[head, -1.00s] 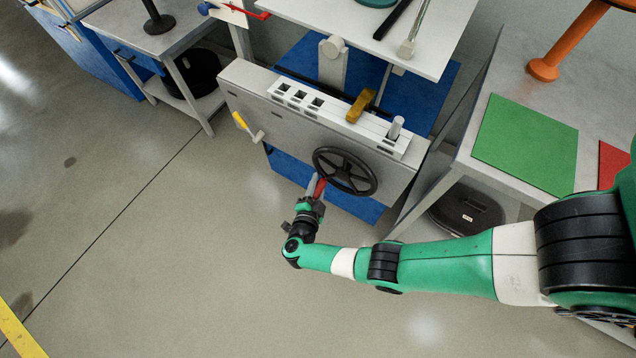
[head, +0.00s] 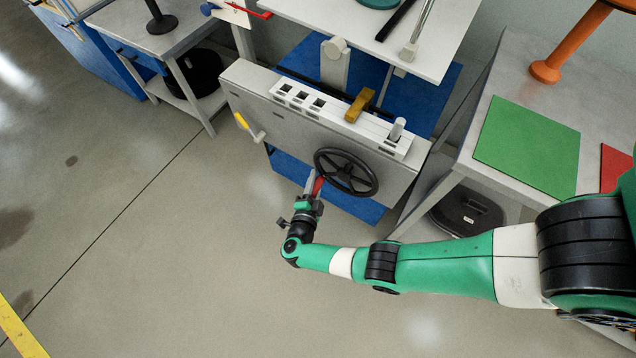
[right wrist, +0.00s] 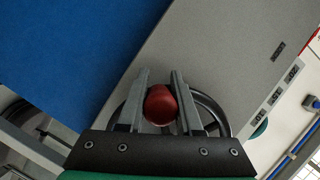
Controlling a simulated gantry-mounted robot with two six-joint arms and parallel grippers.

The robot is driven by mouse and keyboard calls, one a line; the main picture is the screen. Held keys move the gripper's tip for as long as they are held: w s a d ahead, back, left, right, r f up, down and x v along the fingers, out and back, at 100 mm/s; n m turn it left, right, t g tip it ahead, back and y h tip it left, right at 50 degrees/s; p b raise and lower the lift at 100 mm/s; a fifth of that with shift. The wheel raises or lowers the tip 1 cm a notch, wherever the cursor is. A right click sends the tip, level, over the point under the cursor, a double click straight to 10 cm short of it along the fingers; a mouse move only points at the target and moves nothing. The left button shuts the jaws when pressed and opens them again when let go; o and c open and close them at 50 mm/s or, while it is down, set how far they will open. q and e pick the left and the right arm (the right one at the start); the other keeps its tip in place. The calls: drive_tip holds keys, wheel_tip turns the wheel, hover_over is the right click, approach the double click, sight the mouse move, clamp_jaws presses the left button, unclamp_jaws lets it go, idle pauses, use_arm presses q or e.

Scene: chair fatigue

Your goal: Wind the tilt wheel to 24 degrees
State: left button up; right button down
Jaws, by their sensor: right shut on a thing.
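The tilt wheel (head: 346,172) is a black spoked handwheel on the front of a grey panel (head: 262,97). It also shows partly in the right wrist view (right wrist: 211,109), behind my fingers. A red knob (head: 319,186) sits at the wheel's lower left rim. My right gripper (head: 314,184) is at that spot, coming from below. In the right wrist view the red knob (right wrist: 160,104) lies between the two grey fingers of the right gripper (right wrist: 160,98), which is shut on it. No angle reading is legible. My left gripper is not in view.
A yellow-handled lever (head: 246,125) is on the panel's left. A white slotted strip (head: 340,117) with an ochre block (head: 360,105) runs along the panel's top. A bench with a green mat (head: 527,146) stands at right. The floor in front is clear.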

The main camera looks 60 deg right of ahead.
drive_tip(key=shift+w+d+r+m+t+h, duration=0.1)
drive_tip(key=shift+w+r+m+t+h, duration=0.25)
drive_tip(key=shift+r+m, duration=0.4)
drive_tip(key=shift+w+a+r+m+t+h, duration=0.1)
drive_tip(key=shift+w+r+m, duration=0.35)
drive_tip(key=shift+r+m, duration=0.2)
drive_tip(key=shift+w+d+r+m+t+h, duration=0.1)
drive_tip(key=shift+w+r+m+t+h, duration=0.25)
drive_tip(key=shift+r+m, duration=0.4)
drive_tip(key=shift+f+g, duration=0.1)
drive_tip(key=shift+g, duration=0.2)
drive_tip(key=c, duration=0.9)
unclamp_jaws()
drive_tip(key=shift+d, duration=0.1)
drive_tip(key=shift+o, duration=0.2)
drive_tip(key=v, duration=1.1)
drive_tip(key=shift+s+a, duration=0.15)
drive_tip(key=shift+a, duration=0.15)
